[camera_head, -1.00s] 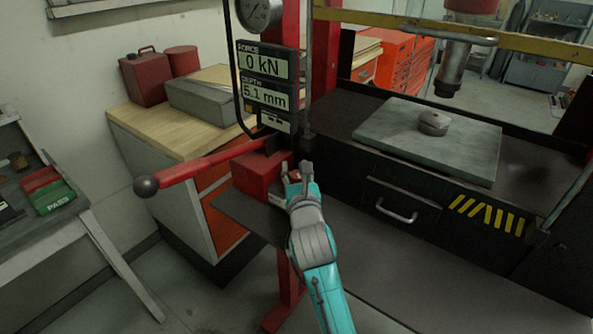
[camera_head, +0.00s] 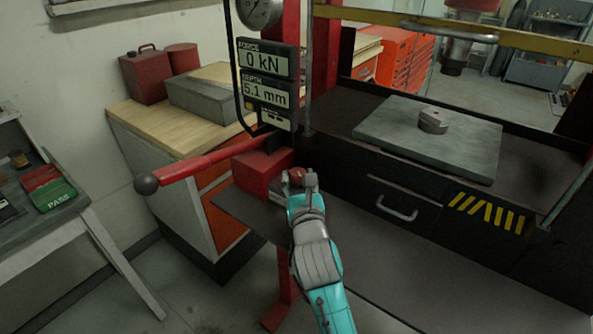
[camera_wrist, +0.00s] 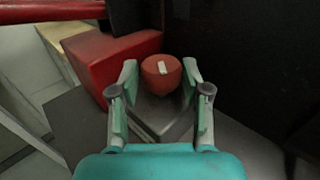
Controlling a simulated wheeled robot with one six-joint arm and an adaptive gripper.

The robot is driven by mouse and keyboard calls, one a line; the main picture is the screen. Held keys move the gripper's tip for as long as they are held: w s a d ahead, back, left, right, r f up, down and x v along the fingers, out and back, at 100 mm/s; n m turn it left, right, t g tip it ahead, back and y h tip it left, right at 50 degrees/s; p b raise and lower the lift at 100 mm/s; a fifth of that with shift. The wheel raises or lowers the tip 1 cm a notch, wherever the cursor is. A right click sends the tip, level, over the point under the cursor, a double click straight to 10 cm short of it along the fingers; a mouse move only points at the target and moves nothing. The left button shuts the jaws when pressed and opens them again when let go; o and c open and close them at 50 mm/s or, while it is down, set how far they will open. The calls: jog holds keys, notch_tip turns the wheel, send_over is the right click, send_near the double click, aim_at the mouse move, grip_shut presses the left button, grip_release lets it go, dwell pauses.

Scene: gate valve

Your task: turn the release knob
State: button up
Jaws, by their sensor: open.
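The release knob (camera_wrist: 161,75) is a round red knob with a white mark on top. In the wrist view it sits between the tips of my open gripper (camera_wrist: 160,70), with a small gap on each side. No contact shows. In the head view the knob (camera_head: 296,175) is a small red shape beside the red block, partly hidden by my gripper (camera_head: 304,180). My gripper reaches it from the front.
The red block (camera_head: 262,172) stands just left of the knob, and a red lever (camera_head: 205,162) extends left above it. The dark press body (camera_head: 350,185) is close on the right. A readout (camera_head: 265,90) shows 0 kN and 5.1 mm. A grey plate (camera_head: 385,135) holds a metal piece (camera_head: 433,121).

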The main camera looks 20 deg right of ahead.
jog(key=s, duration=0.2)
jog(key=s+a, duration=0.1)
jog(key=s, duration=0.5)
jog(key=shift+a, duration=0.15)
jog(key=o, duration=0.4)
jog(key=shift+w, duration=0.1)
jog(key=w+a+f+m+g+h, duration=0.2)
jog(key=w+h, duration=0.1)
jog(key=shift+f, duration=0.2)
jog(key=shift+w+a+f+m+g+h, duration=0.1)
jog(key=shift+w+a+m+g+h, duration=0.2)
jog(key=shift+h, duration=0.5)
jog(key=shift+a+m+g+h, duration=0.4)
jog(key=shift+m+h, duration=0.2)
jog(key=a+r+m+h, duration=0.1)
jog(key=s+a+m+g+h, duration=0.1)
jog(key=h, duration=0.1)
jog(key=shift+a+r+m+g, duration=0.1)
jog(key=shift+r+m+g, duration=0.2)
jog(key=shift+r+m, duration=0.1)
jog(key=shift+s+a+r+m+g+h, duration=0.2)
jog(key=shift+s+r+m+g+h, duration=0.1)
jog(key=shift+h, duration=0.3)
jog(key=x, duration=1)
jog(key=shift+w+d, duration=0.2)
jog(key=shift+w, duration=0.1)
